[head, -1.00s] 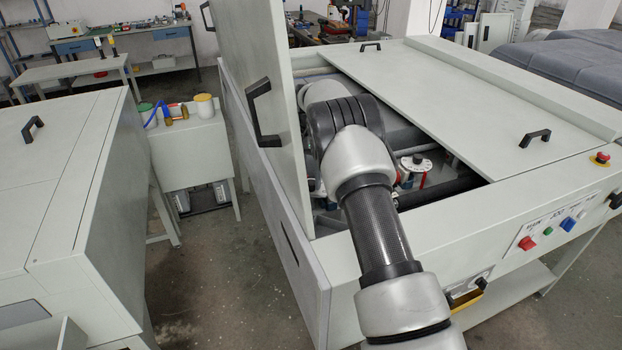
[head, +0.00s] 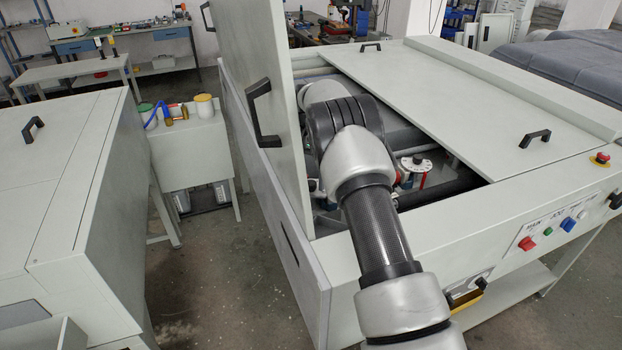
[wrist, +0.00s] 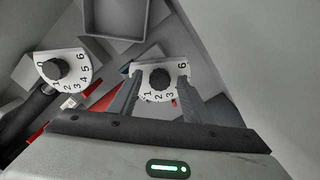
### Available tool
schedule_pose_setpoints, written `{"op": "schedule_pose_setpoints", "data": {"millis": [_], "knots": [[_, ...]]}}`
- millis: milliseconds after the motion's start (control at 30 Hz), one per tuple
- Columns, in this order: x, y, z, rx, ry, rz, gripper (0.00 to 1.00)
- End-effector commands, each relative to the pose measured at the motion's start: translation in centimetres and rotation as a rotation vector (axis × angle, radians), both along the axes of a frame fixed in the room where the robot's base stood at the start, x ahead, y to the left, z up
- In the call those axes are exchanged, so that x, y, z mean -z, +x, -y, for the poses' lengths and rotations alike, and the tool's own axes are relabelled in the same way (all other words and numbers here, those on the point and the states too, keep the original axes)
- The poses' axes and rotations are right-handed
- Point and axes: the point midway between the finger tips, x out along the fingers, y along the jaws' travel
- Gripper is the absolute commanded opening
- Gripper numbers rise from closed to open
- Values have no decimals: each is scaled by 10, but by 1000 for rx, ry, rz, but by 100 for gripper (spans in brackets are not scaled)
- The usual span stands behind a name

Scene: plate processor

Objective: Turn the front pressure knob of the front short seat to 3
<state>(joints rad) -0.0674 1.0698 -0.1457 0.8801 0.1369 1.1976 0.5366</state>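In the wrist view, a black round knob (wrist: 159,79) sits on a white dial plate (wrist: 147,97) with printed numbers. My gripper (wrist: 159,76) is open, with one finger on each side of this knob. Gaps show between the fingers and the knob. The knob's pointer is too small to read. A second black knob (wrist: 55,69) on a white numbered dial (wrist: 78,66) stands to the left, outside the fingers. In the head view, my gripper is hidden inside the machine behind my arm. One white dial with a dark knob (head: 416,160) shows there, right of my arm.
The machine's raised lid (head: 250,60) stands upright left of my arm. A flat cover (head: 450,95) closes the right part of the opening. A grey square tray-like part (wrist: 115,18) shows in the wrist view.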

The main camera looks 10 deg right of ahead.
Motion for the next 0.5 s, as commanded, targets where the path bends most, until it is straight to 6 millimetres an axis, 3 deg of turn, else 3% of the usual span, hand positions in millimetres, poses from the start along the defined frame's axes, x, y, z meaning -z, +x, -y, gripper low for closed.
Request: {"op": "schedule_pose_setpoints", "data": {"millis": [167, 267, 500], "knots": [[-5, 0, 0, 0, 0, 0, 44], [-18, 1, 0, 0, 1, 3, 44], [-74, 1, 0, 0, -1, 4, 44]]}}
